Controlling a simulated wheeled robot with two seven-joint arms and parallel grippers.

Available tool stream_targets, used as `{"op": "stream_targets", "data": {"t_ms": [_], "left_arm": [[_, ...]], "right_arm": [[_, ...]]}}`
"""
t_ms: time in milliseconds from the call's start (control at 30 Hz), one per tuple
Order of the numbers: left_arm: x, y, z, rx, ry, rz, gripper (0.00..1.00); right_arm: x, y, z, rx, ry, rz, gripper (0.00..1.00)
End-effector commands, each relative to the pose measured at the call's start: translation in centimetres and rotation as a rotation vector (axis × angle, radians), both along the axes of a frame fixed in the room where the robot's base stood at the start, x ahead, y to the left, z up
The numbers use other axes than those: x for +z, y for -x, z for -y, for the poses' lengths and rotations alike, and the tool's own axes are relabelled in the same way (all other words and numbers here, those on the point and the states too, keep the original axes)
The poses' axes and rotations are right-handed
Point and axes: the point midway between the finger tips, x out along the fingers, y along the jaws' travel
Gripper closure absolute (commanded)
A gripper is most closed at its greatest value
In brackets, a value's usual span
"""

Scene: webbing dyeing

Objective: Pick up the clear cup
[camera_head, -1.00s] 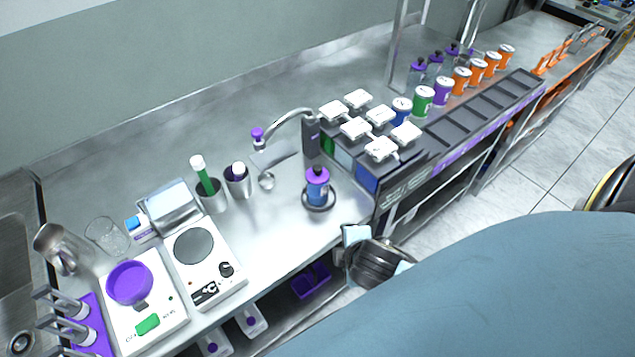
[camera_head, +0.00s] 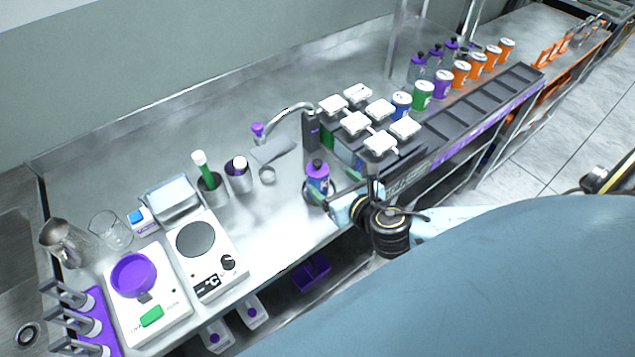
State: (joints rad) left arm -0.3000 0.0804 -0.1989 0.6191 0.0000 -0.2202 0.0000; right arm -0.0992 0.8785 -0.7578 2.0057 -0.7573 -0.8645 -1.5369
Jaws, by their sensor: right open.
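The clear cup (camera_head: 110,231) is a see-through glass beaker standing upright on the steel counter at the left, between a metal pitcher and a small blue-and-white box. My right gripper (camera_head: 338,190) is open at the counter's front edge, close beside a purple-and-blue bottle (camera_head: 317,177). One finger is near the bottle's lower side; I cannot tell whether it touches. The gripper is far to the right of the clear cup. My left gripper is not in view.
A metal pitcher (camera_head: 62,242), a scale with a purple dish (camera_head: 134,275) and a hot plate (camera_head: 196,240) surround the cup. Black bins with white-lidded containers (camera_head: 356,123) are at the right. The back counter is clear.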

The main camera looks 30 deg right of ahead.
Motion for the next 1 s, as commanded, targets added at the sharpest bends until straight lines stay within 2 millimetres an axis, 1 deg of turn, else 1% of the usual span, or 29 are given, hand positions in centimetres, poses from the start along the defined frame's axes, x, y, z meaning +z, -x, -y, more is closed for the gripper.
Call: {"op": "stream_targets", "data": {"t_ms": [33,100,200,467,700,833,1000], "left_arm": [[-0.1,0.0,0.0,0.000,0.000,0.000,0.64],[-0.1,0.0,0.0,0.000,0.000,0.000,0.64],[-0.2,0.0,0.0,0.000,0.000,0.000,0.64],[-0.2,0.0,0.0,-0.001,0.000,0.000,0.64],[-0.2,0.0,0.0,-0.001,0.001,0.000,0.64],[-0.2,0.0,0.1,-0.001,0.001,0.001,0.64],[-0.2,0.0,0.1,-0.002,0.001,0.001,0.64]], "right_arm": [[-0.4,-1.2,0.1,-0.004,0.000,0.003,0.23],[-0.9,-2.4,0.1,-0.004,-0.002,0.002,0.23],[-1.5,-3.7,0.2,-0.003,-0.002,0.000,0.23],[-2.1,-5.5,0.3,-0.004,-0.005,0.000,0.23],[-3.1,-8.7,0.4,-0.005,-0.005,0.000,0.23],[-3.5,-9.5,0.5,-0.004,-0.005,-0.002,0.23],[-3.5,-9.6,0.5,-0.003,-0.005,-0.003,0.23]]}}
